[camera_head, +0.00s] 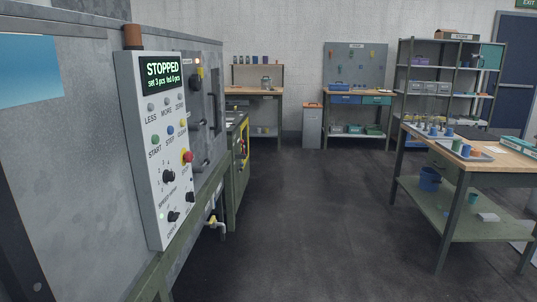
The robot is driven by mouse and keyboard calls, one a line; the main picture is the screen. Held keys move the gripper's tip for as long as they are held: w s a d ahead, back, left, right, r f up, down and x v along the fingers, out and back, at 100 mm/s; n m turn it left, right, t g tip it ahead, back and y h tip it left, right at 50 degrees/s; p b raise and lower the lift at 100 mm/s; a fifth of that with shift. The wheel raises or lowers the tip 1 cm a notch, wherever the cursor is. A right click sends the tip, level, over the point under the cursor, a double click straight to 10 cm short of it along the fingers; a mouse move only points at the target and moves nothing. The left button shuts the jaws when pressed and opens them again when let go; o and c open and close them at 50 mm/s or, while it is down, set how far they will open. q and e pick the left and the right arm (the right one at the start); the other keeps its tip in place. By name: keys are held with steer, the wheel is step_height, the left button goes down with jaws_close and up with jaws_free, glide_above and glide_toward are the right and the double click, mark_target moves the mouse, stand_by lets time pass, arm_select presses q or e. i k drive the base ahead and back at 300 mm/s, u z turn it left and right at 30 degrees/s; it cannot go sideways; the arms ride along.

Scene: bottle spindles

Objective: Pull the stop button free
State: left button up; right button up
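The stop button (188,157) is a red mushroom knob. It sits on the right side of a white control panel (152,215) on the machine at the left, with a yellow part beside it. I cannot tell from this view whether it is pressed in. The panel's display (162,72) reads STOPPED in green, with a smaller line about set and fed pieces. Other buttons and black knobs surround the stop button, among them a green START button (155,139). Neither of my grippers shows in this view.
The grey machine fills the left side. A workbench (505,157) with small cups and trays stands at the right. Benches, a grey bin (312,128) and a shelf rack stand at the back. The dark floor (310,220) between machine and workbench is clear.

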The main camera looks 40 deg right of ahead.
mark_target(189, 157)
steer(key=z, duration=2.8)
steer(key=i, duration=2.55)
steer(key=u, duration=2.35)
